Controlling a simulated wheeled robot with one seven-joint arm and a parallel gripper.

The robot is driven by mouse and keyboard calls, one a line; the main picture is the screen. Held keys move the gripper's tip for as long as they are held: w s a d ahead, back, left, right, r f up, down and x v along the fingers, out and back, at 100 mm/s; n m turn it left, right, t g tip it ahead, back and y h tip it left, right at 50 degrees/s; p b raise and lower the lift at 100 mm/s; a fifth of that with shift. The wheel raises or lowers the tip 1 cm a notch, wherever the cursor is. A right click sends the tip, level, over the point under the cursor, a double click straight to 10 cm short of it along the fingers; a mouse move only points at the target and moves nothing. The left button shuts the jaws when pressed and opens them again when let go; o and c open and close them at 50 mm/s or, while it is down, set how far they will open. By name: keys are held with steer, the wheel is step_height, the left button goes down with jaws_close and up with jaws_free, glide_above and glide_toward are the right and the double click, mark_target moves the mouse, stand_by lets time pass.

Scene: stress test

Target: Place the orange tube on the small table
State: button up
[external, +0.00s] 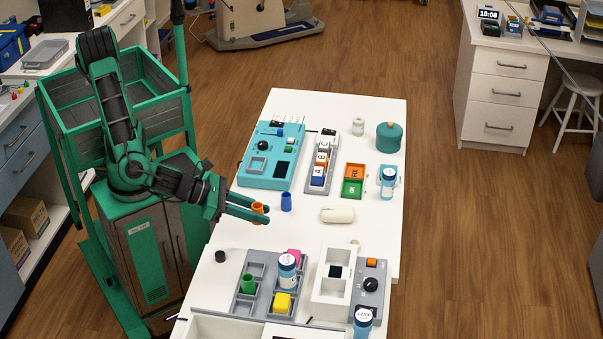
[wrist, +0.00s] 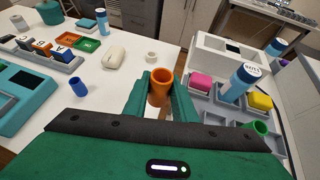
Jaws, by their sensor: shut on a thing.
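The orange tube (external: 258,207) is held upright between the green fingers of my gripper (external: 257,213), above the left edge of the long white table (external: 235,245). In the wrist view the orange tube (wrist: 160,85) stands between the fingertips of my gripper (wrist: 158,98), and its open top shows. The fingers are shut on it. The tube looks raised off the tabletop, but its exact height is hard to tell. I cannot tell which surface is the small table.
A blue tube (external: 286,201) stands just right of the gripper. A grey tray (external: 258,268) with a green tube (external: 248,284), a bottle and blocks lies nearer the camera. A cream object (external: 338,215) lies to the right. A white stool (external: 577,110) stands far right.

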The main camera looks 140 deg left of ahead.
steer(key=w+d+r+m+t+h, duration=0.1)
steer(key=w+d+r+m+t, duration=0.15)
steer(key=d, duration=0.45)
steer(key=w+d+r+m+t+h, duration=0.1)
steer(key=w+d+h, duration=0.1)
steer(key=w+d, duration=0.3)
glide_above(202, 306)
steer(key=f, duration=0.6)
steer(key=shift+s+a, duration=0.15)
steer(key=shift+a, duration=0.25)
steer(key=shift+d+f, duration=0.3)
steer(key=shift+f, duration=1.9)
steer(key=shift+f, duration=0.1)
steer(key=o, duration=1)
